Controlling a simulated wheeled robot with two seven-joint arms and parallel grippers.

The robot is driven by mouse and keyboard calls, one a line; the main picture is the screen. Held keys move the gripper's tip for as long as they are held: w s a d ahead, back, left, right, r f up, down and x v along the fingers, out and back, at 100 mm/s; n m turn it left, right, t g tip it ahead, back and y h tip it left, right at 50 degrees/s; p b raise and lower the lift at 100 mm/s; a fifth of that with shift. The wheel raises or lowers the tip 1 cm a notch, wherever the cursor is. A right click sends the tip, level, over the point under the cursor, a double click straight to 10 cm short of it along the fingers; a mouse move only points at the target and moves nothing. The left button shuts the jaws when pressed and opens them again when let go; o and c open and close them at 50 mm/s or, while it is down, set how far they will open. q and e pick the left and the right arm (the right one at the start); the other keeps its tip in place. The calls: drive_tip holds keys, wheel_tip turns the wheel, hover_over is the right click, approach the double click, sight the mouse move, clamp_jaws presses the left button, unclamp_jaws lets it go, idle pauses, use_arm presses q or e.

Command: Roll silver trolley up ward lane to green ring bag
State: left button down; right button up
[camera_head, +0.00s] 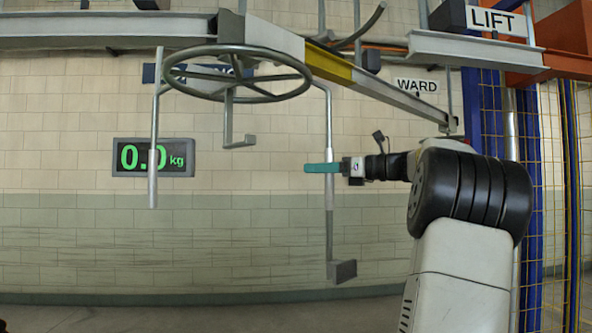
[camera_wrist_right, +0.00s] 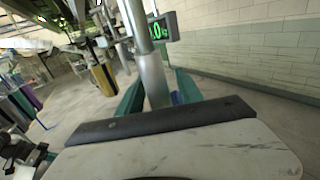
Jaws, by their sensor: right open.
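My right gripper (camera_head: 322,168) has teal fingers and reaches in from the right at a grey hanging rod (camera_head: 329,215) with a flat foot at its lower end. In the right wrist view, my right gripper (camera_wrist_right: 158,92) is open, with a finger on each side of a grey upright rod (camera_wrist_right: 147,60). Contact with the rod cannot be told. I cannot tell which part is the silver trolley. The ward lane seems to be the sloping rail (camera_head: 385,91) under the WARD sign (camera_head: 417,86). I cannot pick out the green ring bag. My left gripper is out of view.
A handwheel (camera_head: 236,90) and a second hanging rod (camera_head: 153,165) are at the left. A scale display (camera_head: 153,157) reads 0.0 kg. A LIFT sign (camera_head: 496,20) and blue posts with yellow mesh stand right. Dark and yellow hanging bags (camera_wrist_right: 103,77) show in the wrist view.

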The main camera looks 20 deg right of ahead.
clamp_jaws()
idle(1.4)
